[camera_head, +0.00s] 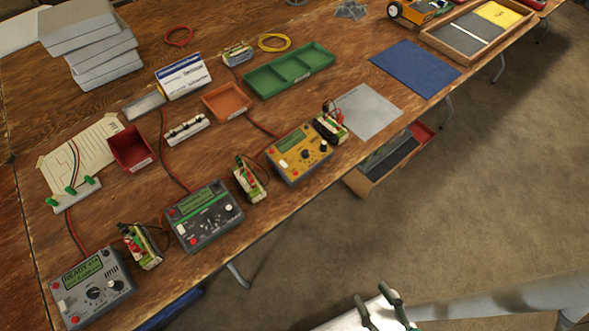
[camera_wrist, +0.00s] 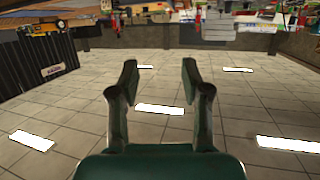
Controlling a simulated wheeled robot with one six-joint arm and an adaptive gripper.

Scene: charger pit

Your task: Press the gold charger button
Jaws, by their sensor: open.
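The gold charger (camera_head: 290,165) is a yellow box with a dark-grey edge on the wooden table, right of the middle in the head view. My gripper (camera_head: 371,292) is open and empty at the bottom of the head view, out past the table's front edge and well apart from the charger. In the wrist view my gripper (camera_wrist: 159,68) shows two spread dark-green fingers with nothing between them. I cannot make out the gold charger there.
A green-faced charger (camera_head: 204,215) and a grey charger (camera_head: 91,288) stand further left. Battery packs with leads (camera_head: 249,178) stand between the chargers. A green tray (camera_head: 289,71) lies behind. The floor (camera_head: 480,190) before the table is mostly clear.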

